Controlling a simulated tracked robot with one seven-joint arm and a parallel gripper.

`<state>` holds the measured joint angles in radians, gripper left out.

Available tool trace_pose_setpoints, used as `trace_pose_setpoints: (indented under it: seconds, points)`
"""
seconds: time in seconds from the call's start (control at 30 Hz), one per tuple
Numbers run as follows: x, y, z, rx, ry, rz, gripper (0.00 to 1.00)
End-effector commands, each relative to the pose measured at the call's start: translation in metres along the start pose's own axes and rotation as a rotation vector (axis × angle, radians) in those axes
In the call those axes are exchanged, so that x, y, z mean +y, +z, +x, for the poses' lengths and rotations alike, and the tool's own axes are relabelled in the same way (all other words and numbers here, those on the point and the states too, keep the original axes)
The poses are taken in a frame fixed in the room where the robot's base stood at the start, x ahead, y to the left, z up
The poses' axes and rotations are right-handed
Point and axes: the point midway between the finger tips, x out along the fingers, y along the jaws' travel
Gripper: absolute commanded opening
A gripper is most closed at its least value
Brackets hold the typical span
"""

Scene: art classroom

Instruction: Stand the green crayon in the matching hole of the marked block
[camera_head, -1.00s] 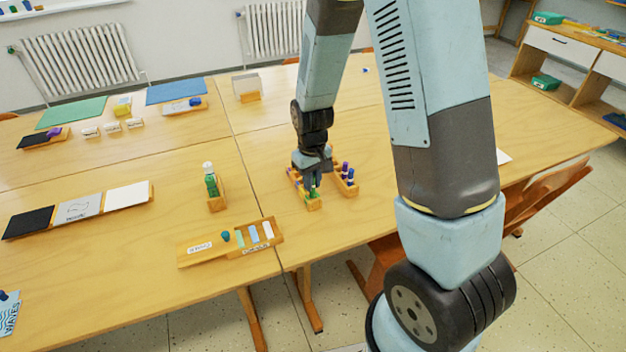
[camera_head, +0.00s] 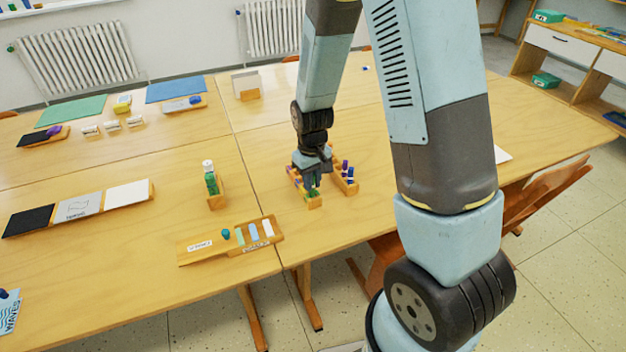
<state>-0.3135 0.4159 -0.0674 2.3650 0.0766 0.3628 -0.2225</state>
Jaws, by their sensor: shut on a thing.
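My gripper (camera_head: 312,185) points down over the front end of the left wooden block (camera_head: 315,203) on the table's middle. It is shut on the green crayon (camera_head: 314,193), of which only a small green part shows at the fingertips. The fingers hide most of the crayon and the holes, so I cannot tell how far it sits in a hole. A second wooden block (camera_head: 352,190) with purple, white and blue pieces stands just to the right. No mark on either block can be read from here.
A green bottle (camera_head: 211,182) stands in a wooden holder to the left. A wooden tray (camera_head: 190,257) with chalk-like sticks lies at the front left. My own arm covers the right of the view. The table between bottle and blocks is clear.

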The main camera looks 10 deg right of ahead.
Motion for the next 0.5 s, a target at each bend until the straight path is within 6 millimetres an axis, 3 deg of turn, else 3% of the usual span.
trace_pose_setpoints:
  seconds: [0.5]
  points:
    - [0.0000, 0.0001, 0.0032, 0.000, 0.000, 0.000, 0.00]
